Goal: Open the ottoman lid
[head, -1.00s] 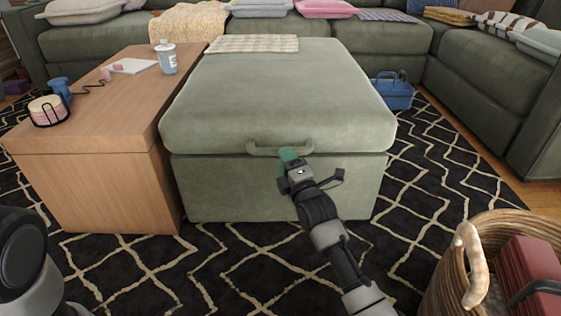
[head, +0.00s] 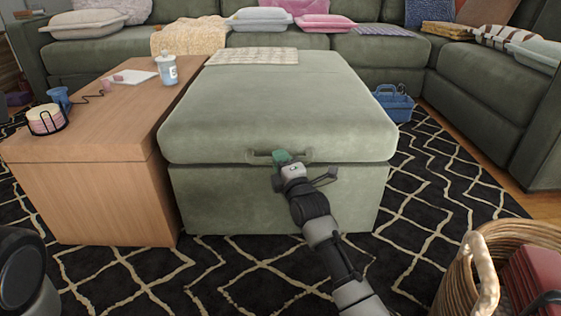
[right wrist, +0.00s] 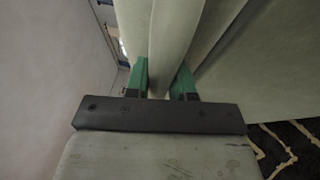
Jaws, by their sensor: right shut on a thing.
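The green ottoman (head: 290,195) stands in the middle of the head view. Its padded lid (head: 280,100) lies flat on the base, with a thin seam between them. A curved handle (head: 262,158) of the same green sits on the lid's front edge. My right gripper (head: 283,157) is at the middle of this handle, green fingertips against it. In the right wrist view, its two green fingers (right wrist: 161,78) stand on either side of the handle (right wrist: 160,50), shut on it. The gripper partly hides the handle in the head view. My left gripper is out of view.
A folded knit cloth (head: 252,56) lies on the lid's far part. A wooden side table (head: 90,195) with a bottle and small items stands close at the left. A wicker basket (head: 455,290) is at front right. A blue caddy (head: 395,105) sits behind right.

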